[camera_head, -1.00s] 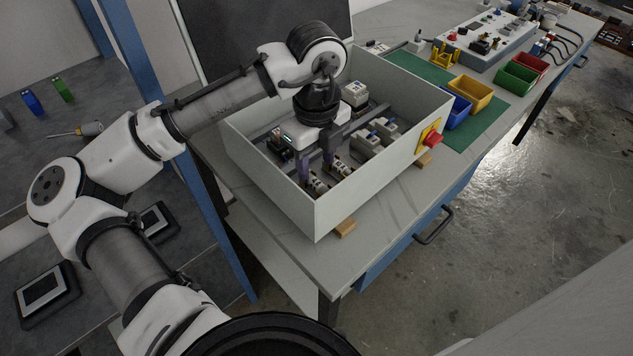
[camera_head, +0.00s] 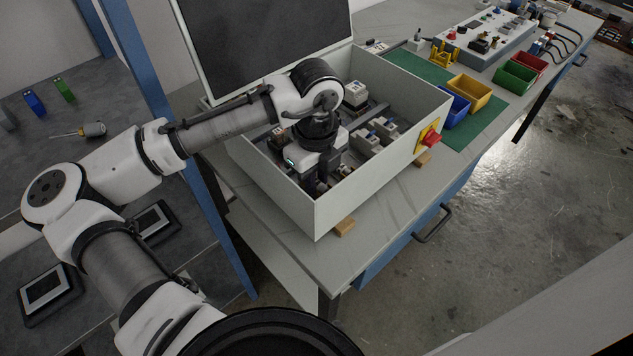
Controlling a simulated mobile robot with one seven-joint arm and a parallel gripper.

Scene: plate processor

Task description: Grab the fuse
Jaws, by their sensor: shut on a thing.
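My gripper (camera_head: 316,178) is low inside a pale open box, over the components near its front corner. Its fingers are mostly hidden by its own body and the box wall. It is shut on the fuse, which sits between the fingers down in the box and is hardly visible. Small dark and light parts (camera_head: 344,170) show just right of the gripper.
The box (camera_head: 385,178) stands on a grey workbench, with a red knob on yellow (camera_head: 431,138) on its right wall. More white modules (camera_head: 366,145) sit inside. Yellow (camera_head: 470,92), blue and green bins stand behind. A dark panel (camera_head: 262,40) rises behind the box.

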